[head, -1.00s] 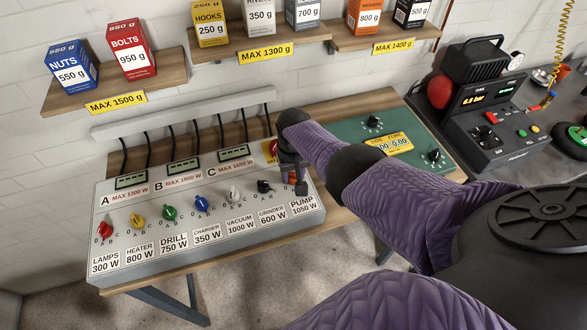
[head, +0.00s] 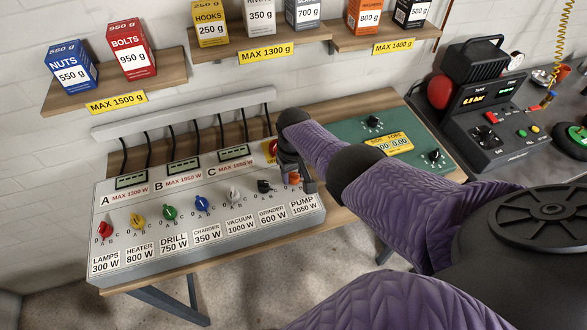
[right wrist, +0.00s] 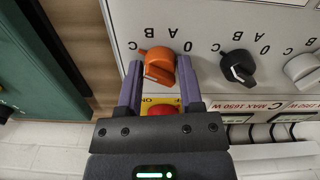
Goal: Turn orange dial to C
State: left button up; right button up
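The orange dial (head: 293,179) is the rightmost knob on the grey panel, above the PUMP 1050 W label. In the right wrist view, which is upside down, the orange dial (right wrist: 158,66) has its small pointer tip close to the letter C. My right gripper (head: 297,183) is at the dial, partly hiding it in the head view. In the wrist view its two purple fingers (right wrist: 160,72) stand on either side of the dial, with a small gap showing at each side. My left gripper is not in view.
The black GRINDER dial (head: 264,186) is close to the left of my gripper. A red button (right wrist: 162,110) on yellow lies beyond the orange dial. A green panel (head: 398,150) stands to the right. A shelf with boxes (head: 208,24) hangs above.

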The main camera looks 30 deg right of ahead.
aim_at(294, 174)
jog(key=o, duration=0.3)
notch_tip(294, 174, up, 9)
jog(key=p, duration=0.6)
jog(key=shift+r+p, duration=0.45)
jog(key=shift+r, duration=0.1)
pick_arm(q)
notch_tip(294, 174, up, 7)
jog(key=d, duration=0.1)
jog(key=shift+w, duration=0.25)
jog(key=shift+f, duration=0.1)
pick_arm(e)
jog(key=shift+f, duration=0.15)
